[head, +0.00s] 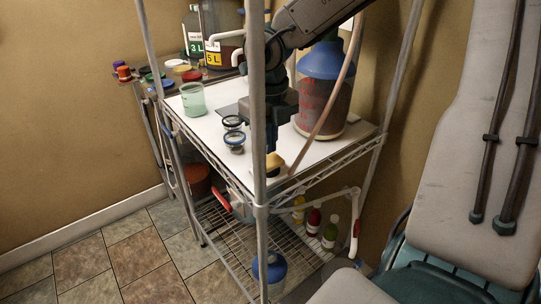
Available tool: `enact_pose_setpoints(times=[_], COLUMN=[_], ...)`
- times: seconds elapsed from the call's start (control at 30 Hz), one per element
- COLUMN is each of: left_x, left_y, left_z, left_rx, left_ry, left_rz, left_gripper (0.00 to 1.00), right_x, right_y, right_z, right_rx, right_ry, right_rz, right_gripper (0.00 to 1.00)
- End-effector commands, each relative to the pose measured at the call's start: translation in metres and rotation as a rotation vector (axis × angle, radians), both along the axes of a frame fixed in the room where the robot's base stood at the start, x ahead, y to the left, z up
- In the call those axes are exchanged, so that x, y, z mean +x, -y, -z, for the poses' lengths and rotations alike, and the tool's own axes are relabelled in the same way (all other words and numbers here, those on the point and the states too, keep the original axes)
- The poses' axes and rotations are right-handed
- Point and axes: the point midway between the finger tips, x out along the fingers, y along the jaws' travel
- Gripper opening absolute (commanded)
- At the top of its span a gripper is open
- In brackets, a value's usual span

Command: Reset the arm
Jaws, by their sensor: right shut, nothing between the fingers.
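My right gripper (271,146) hangs down at the front of the white shelf top (217,150), partly behind the rack's front post. Its fingers are shut with nothing between them. A small yellow piece (275,160) shows right at its tip; I cannot tell whether they touch. My right arm reaches in from the top of the view, in front of the large blue-topped vessel (320,98) with dark reddish contents. My left gripper is not in view.
A hose (330,108) hangs beside the vessel. Bottles (330,232) and a blue-topped container (268,268) are below.

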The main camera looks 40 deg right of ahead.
Motion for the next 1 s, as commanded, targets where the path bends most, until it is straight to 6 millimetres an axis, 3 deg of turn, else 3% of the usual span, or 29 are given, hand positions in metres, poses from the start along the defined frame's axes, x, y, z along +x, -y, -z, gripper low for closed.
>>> enact_pose_setpoints(times=[0.47, 1.0], left_x=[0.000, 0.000], left_y=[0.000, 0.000], left_z=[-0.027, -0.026], left_rx=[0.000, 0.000], left_ry=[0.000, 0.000], left_rz=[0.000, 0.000], left_gripper=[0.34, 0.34], right_x=[0.000, 0.000], right_y=[0.000, 0.000], right_z=[-0.047, -0.047], right_rx=[0.000, 0.000], right_ry=[0.002, 0.001], right_rz=[0.001, 0.000], right_gripper=[0.00, 0.00])
